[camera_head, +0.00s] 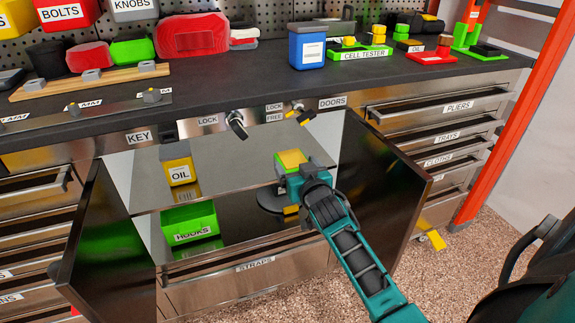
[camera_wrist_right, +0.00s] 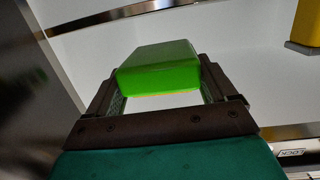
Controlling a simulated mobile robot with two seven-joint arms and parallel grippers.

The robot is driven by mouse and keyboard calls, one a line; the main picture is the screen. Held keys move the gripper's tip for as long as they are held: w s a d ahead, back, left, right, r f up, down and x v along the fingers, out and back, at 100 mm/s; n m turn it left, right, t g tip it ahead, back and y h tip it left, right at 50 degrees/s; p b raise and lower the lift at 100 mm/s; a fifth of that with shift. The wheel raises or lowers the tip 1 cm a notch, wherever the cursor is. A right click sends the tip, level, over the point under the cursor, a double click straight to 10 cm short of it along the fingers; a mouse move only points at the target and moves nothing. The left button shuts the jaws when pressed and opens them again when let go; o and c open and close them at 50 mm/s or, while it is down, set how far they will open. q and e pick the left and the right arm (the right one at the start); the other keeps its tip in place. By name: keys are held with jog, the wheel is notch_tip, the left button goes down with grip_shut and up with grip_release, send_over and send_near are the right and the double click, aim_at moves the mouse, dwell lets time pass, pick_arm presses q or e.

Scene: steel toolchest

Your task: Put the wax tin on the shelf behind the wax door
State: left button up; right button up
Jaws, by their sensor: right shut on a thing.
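A small block-shaped tin with a yellow top and green side (camera_head: 291,158), seemingly the wax tin, is held in my right gripper (camera_head: 290,172); no label on it is readable. In the right wrist view the tin shows green (camera_wrist_right: 158,68) between the two dark fingers (camera_wrist_right: 160,95). It is in the open cabinet, over the right part of the upper shelf (camera_head: 235,150); I cannot tell whether it touches the shelf. The left door (camera_head: 105,250) and right door (camera_head: 378,185) stand open. No wax label is visible. My left gripper is out of view.
A yellow OIL container (camera_head: 178,164) stands on the upper shelf at left. Below are a green HOOKS bin (camera_head: 188,222) and a dark round thing (camera_head: 270,200), partly hidden by my arm. The shelf between the OIL container and the held tin is clear.

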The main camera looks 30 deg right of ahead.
aim_at(288, 151)
jog(key=x, duration=0.2)
jog(key=b+x, duration=0.1)
jog(key=x, duration=0.1)
jog(key=r+x, duration=0.1)
jog(key=x, duration=0.2)
jog(key=shift+b, duration=0.3)
jog(key=shift+w+d, duration=0.15)
jog(key=shift+w, duration=0.2)
notch_tip(288, 151, down, 3)
jog(key=shift+f+b, duration=0.2)
jog(key=shift+b, duration=0.8)
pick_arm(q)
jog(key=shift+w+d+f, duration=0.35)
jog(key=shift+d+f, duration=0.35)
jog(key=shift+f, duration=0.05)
pick_arm(e)
jog(key=o, duration=1.4)
jog(key=shift+f, duration=0.2)
jog(key=shift+c, duration=0.2)
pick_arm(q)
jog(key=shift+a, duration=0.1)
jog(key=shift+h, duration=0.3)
